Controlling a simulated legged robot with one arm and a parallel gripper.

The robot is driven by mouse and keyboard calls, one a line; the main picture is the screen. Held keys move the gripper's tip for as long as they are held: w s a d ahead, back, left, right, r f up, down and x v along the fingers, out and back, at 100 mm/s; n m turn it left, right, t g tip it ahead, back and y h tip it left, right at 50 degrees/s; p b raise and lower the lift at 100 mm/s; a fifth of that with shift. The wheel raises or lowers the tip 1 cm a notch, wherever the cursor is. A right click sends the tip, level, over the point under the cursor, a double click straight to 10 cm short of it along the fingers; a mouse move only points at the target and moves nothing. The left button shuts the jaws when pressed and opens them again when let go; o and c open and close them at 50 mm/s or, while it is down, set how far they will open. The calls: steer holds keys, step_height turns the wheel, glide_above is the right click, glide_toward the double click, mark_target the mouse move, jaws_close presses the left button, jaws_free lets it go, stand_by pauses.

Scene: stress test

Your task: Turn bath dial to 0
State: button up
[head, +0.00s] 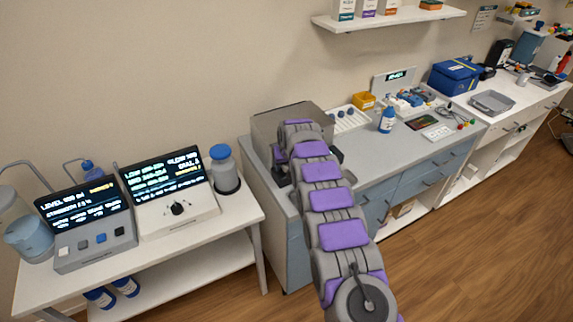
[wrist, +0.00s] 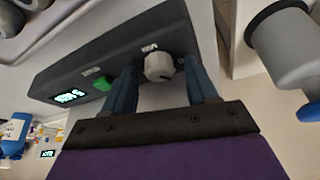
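The bath dial (wrist: 158,67) is a pale round knob with a dark mark, on a dark panel (wrist: 120,58) in the wrist view. The panel also has a green button (wrist: 102,83) and a lit display (wrist: 69,97) whose digits I cannot read. My gripper (wrist: 160,78) is open, with one dark blue finger on each side of the dial. I cannot tell whether either finger touches it. In the head view, the grey metal bath (head: 283,120) stands on the counter, and my arm hides its front and the dial.
A white console (head: 170,205) with a black knob and a grey console (head: 95,243) stand on the left table. A blue-lidded container (head: 224,170) is beside them. A blue-capped bottle (head: 387,119) and a white rack (head: 347,121) stand right of the bath. Wood floor (head: 465,215) is clear at right.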

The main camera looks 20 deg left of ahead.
steer(key=c, duration=1)
steer(key=shift+w+d+r+n+y+p, duration=0.1)
steer(key=shift+n+y+p, duration=0.05)
steer(key=shift+n+p, duration=0.3)
steer(key=shift+d+r+n+y+p, duration=0.15)
steer(key=shift+n+p, duration=0.2)
steer(key=shift+p, duration=0.2)
steer(key=shift+a+f+n+g+y+p, duration=0.15)
steer(key=shift+n+g+y+p, duration=0.45)
steer(key=shift+n, duration=0.8)
steer(key=o, duration=1)
steer(key=shift+h, duration=0.3)
steer(key=shift+o, duration=0.2)
